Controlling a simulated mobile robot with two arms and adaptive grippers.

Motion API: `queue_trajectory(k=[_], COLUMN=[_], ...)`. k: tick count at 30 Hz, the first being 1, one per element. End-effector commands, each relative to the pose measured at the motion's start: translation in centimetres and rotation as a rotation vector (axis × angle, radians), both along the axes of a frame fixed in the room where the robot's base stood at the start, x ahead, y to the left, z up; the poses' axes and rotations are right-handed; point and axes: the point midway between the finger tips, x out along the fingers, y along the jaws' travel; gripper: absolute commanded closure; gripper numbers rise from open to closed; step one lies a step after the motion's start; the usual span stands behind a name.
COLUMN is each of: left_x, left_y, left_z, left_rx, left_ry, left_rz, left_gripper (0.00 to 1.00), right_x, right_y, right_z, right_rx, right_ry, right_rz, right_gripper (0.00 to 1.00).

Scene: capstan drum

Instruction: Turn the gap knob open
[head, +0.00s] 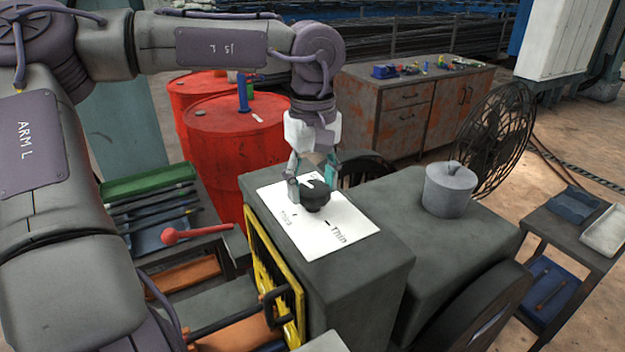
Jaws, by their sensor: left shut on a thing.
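The gap knob (316,194) is a dark round knob on a white label plate (346,236) on top of a dark grey box-shaped housing. The plate has printed marks; "THIN" reads at its right side, and another word at the left is too small to read surely. My left gripper (312,182) comes down from above with its fingers at the knob, shut on it. The fingers and the knob's top overlap, so the exact contact is partly hidden. My right gripper is not in view.
A grey cylinder (449,190) stands on the housing to the right, with a black fan (497,135) behind it. Red drums (225,140) and a rusty cabinet (415,105) stand behind. A red-knobbed lever (195,233) and a yellow-framed grille (272,275) are at the left. A side table (560,240) is right.

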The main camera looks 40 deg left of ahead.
Motion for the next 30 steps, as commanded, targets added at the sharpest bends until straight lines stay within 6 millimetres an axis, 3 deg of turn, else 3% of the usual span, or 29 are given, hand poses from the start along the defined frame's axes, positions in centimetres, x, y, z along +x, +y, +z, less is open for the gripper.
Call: queue_trajectory(k=[12, 29, 30], left_x=[0.01, 0.02, 0.02], left_y=[0.0, -0.02, -0.02], left_z=[-0.04, -0.05, -0.05], left_rx=[0.001, 0.0, 0.0], left_ry=[0.002, 0.001, 0.001], left_rz=[-0.187, -0.215, -0.215], left_gripper=[0.76, 0.76, 0.35], right_x=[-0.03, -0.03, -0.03], right_y=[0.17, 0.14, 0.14], right_z=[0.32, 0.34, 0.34], right_rx=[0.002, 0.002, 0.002], right_ry=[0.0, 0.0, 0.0], right_rz=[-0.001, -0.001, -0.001], right_gripper=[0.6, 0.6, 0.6])
